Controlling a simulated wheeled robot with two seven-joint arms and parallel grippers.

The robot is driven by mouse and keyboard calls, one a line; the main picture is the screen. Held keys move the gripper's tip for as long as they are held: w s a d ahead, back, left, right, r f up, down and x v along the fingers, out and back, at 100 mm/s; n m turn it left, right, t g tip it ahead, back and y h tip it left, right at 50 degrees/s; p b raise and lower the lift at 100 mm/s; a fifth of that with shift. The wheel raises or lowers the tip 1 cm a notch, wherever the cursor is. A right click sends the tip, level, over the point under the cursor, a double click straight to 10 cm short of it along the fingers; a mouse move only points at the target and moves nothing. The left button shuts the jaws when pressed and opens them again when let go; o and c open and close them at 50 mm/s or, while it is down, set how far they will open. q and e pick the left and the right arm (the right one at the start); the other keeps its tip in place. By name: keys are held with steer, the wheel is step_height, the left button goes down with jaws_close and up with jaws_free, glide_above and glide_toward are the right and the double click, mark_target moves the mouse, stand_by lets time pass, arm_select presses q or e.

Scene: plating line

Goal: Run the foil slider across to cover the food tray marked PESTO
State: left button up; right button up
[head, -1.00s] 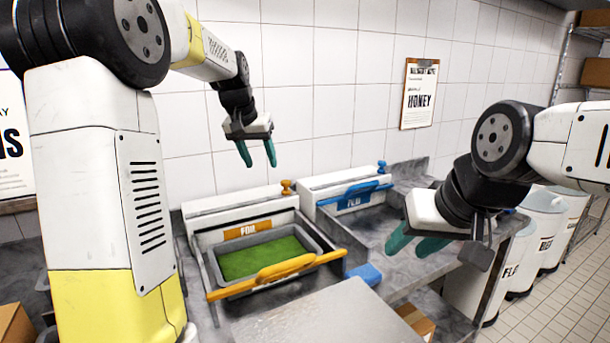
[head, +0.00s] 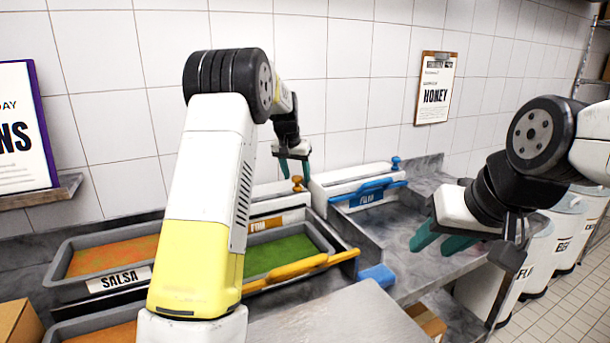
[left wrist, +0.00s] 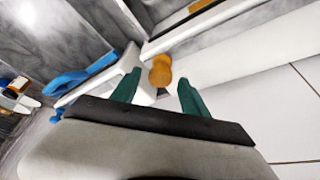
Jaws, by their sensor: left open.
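The orange foil slider bar (head: 300,268) lies across the front edge of a tray of green food (head: 284,254) in the head view. The green food is uncovered, and no PESTO label is readable. Behind it is the white foil dispenser with an orange label (head: 266,226), partly hidden by my left arm. An orange knob (head: 297,182) stands at its right end. My left gripper (head: 294,170) is open just above this knob. In the left wrist view the knob (left wrist: 160,72) shows between the open fingertips (left wrist: 158,80), not gripped. My right gripper (head: 432,246) is open and empty at right.
A tray marked SALSA (head: 118,278) with orange food is at left. To the right is a blue film station with a blue bar (head: 368,190) and blue knob (head: 396,163). A blue block (head: 378,276) lies beside the foil station. A grey metal surface (head: 340,318) is in front.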

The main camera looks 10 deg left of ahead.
arm_select(q)
steer(key=shift+f, duration=0.15)
jaws_close()
stand_by(1.4)
